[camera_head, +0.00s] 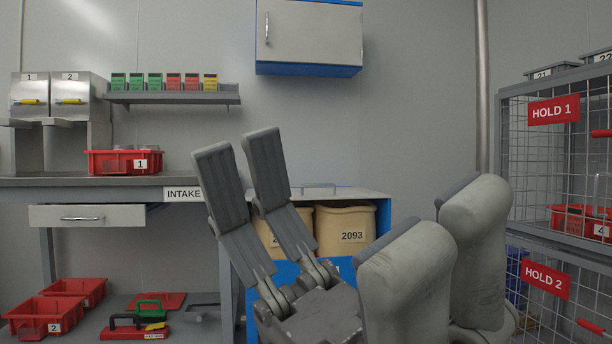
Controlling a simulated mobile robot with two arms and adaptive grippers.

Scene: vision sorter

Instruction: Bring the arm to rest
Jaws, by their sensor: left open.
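The fingers point up and slightly left, in front of the cabinet with the beige bins and the right end of the intake bench. My right gripper does not show.
The intake bench (60,182) at left bears a red bin (100,163) marked 1. Beige bins (345,222) sit in a blue-edged cabinet behind the gripper. A wire cage (530,180) labelled HOLD 1 stands at right. A wall cabinet (310,35) hangs above.

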